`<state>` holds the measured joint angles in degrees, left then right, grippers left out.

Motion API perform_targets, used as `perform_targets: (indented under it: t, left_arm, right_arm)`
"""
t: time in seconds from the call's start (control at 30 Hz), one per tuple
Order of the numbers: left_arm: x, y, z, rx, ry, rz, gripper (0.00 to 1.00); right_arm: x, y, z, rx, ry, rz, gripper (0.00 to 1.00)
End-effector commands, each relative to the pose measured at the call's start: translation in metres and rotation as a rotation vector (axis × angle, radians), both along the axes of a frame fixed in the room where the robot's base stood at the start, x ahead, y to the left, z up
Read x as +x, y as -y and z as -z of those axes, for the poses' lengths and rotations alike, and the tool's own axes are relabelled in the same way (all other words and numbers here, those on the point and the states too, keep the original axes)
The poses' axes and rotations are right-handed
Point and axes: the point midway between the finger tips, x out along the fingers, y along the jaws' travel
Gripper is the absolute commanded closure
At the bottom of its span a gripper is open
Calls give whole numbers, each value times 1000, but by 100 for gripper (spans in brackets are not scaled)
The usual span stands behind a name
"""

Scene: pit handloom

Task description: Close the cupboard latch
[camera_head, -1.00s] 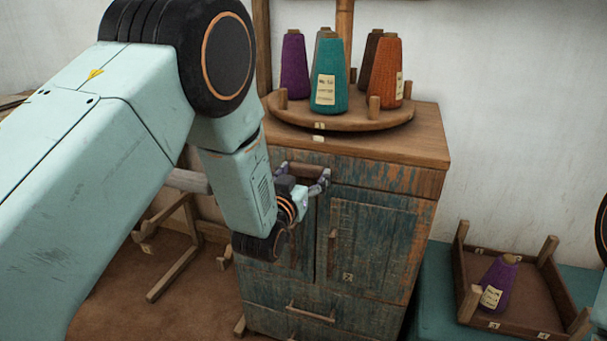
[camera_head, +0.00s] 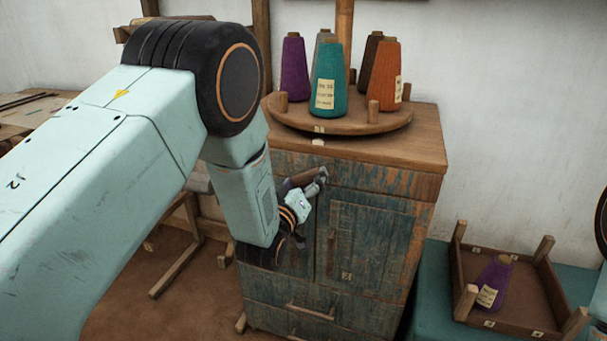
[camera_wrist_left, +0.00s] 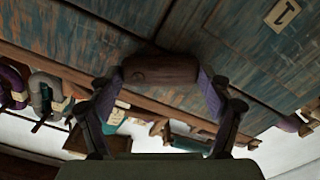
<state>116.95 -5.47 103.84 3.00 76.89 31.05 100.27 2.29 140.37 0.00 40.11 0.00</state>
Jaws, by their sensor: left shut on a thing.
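The cupboard (camera_head: 385,185) is worn blue-green wood with two shut doors. Its latch (camera_head: 301,178), a short brown wooden bar, sits at the top of the doors, below the cupboard top. The bar is tilted, its right end higher. My left gripper (camera_head: 305,182) is shut on the latch; my own wrist hides part of the left door. In the left wrist view the latch (camera_wrist_left: 160,69) lies between the two fingers of my left gripper (camera_wrist_left: 163,80), which touch its ends. My right gripper is not in view.
A round wooden stand (camera_head: 340,122) with several yarn cones, including a teal cone (camera_head: 329,80), is on the cupboard top. A wooden tray (camera_head: 510,318) with a purple cone (camera_head: 494,283) lies at right. Brown floor (camera_head: 130,285) is open at left.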

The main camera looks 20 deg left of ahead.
Motion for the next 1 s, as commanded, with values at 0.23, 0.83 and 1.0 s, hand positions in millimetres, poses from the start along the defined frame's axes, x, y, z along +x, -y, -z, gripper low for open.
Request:
perform_targets:
  t: [0.23,0.83,1.0]
  left_arm:
    - [0,3,4,-233,-11,2,53]
    - [0,12,11,-784,-28,1,53]
    - [-1,15,12,-904,-33,1,53]
  right_arm:
    - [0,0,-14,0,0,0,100]
    - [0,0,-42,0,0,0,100]
    - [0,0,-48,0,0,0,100]
